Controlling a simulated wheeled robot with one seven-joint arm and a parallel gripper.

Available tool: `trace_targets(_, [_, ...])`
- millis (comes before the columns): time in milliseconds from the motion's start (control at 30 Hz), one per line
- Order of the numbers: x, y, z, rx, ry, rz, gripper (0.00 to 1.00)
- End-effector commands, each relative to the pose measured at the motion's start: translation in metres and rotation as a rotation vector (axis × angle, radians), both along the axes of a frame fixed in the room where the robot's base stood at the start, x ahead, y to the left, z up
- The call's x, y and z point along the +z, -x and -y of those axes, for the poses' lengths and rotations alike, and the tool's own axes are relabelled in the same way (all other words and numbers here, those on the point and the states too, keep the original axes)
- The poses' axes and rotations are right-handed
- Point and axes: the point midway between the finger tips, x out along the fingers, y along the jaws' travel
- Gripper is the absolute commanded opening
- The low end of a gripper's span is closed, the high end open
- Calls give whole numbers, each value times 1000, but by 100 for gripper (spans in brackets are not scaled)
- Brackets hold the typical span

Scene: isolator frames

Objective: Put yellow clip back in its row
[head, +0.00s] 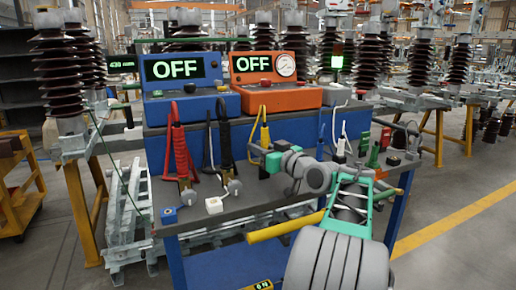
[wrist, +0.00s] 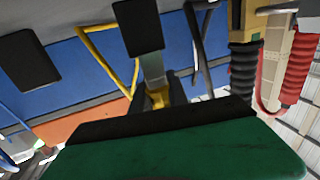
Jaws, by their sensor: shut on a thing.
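The yellow clip (head: 265,136) stands upright at the back of the bench, below the orange box, with its yellow lead looped beside it. My gripper (head: 259,158) is at its lower part, shut on it. In the wrist view, a yellow piece of the clip (wrist: 159,98) shows near the middle, partly hidden by dark gripper parts, and its lead loops to the left. I cannot tell whether the clip's lower end touches the bench. The red clip (head: 181,152) and black clip (head: 225,143) stand to its left.
The blue box (head: 190,105) and orange box (head: 277,97), both showing OFF, stand behind the clips. Green clips (head: 373,155) stand to the right, with a white lead nearby.

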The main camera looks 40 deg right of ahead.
Motion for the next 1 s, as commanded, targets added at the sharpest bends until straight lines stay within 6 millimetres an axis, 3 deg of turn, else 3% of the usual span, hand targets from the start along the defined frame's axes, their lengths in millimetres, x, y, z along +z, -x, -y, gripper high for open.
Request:
trace_targets(233, [-7,0,0,0,1,1,0])
trace_targets(267, [-6,0,0,0,1,1,21])
trace_targets(567, [-7,0,0,0,-2,-1,45])
trace_targets(833, [-9,2,1,-1,-5,-4,45])
trace_targets(1000, [-5,29,1,-5,-3,-1,45])
